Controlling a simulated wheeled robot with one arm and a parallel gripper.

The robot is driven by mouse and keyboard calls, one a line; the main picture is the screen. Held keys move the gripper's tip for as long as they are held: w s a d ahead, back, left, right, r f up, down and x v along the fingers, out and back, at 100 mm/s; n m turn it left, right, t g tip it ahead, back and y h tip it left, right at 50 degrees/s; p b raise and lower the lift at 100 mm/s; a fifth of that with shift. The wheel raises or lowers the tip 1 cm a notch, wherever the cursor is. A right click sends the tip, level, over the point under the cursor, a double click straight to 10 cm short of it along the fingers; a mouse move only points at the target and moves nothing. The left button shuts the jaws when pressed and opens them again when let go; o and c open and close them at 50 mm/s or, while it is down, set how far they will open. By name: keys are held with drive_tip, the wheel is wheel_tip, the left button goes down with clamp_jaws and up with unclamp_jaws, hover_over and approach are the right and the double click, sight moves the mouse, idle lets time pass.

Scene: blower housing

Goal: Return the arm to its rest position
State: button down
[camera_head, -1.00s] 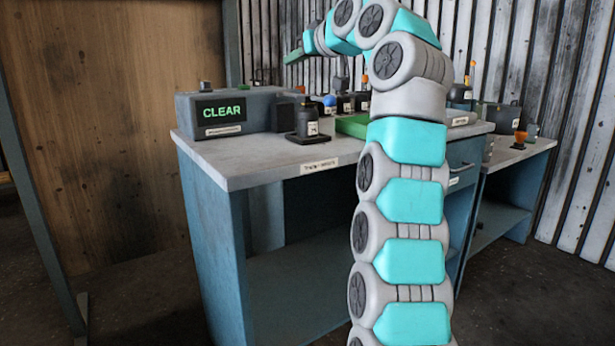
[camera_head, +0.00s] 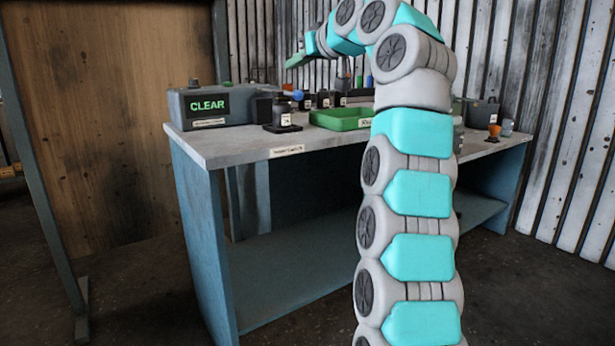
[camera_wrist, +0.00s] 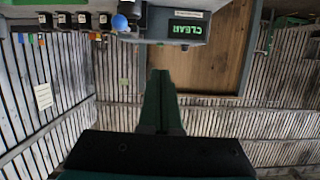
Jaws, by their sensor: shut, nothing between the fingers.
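My arm rises in front of the bench in the head view and bends over to the left at the top. My gripper (camera_head: 297,60) is at the end of it, above the bench and in front of the corrugated wall. In the wrist view my gripper (camera_wrist: 160,75) shows as two dark green fingers that lie together. They are shut with nothing between them. The fingertips touch nothing that I can see.
The bench (camera_head: 230,154) bears a box with a green CLEAR display (camera_head: 208,105), a dark bottle (camera_head: 281,110) and a green tray (camera_head: 338,119). Several small bottles stand behind. A wooden panel (camera_head: 100,120) is at left. The floor before the bench is clear.

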drive_tip(key=s+d+f+m+g+h, duration=0.2)
drive_tip(key=s+d+f+g, duration=0.15)
drive_tip(key=s+f, duration=0.7)
drive_tip(key=s+d+f+m+g+h, duration=0.3)
drive_tip(key=s+f, duration=0.5)
drive_tip(key=f, duration=0.6)
drive_tip(key=s+d+f+g+h, duration=0.1)
drive_tip(key=s+d+f+g, duration=0.1)
drive_tip(key=s+f, duration=0.6)
drive_tip(key=s+d+f+m+g+h+p, duration=0.1)
drive_tip(key=s+d+f+g, duration=0.2)
drive_tip(key=s, duration=1.2)
drive_tip(key=s+d+f+g+h, duration=0.1)
drive_tip(key=s+d+f+g, duration=0.1)
drive_tip(key=s+d+f, duration=0.4)
drive_tip(key=s+f, duration=0.5)
drive_tip(key=f, duration=0.2)
drive_tip(key=shift+s+f, duration=0.15)
drive_tip(key=shift+s, duration=0.25)
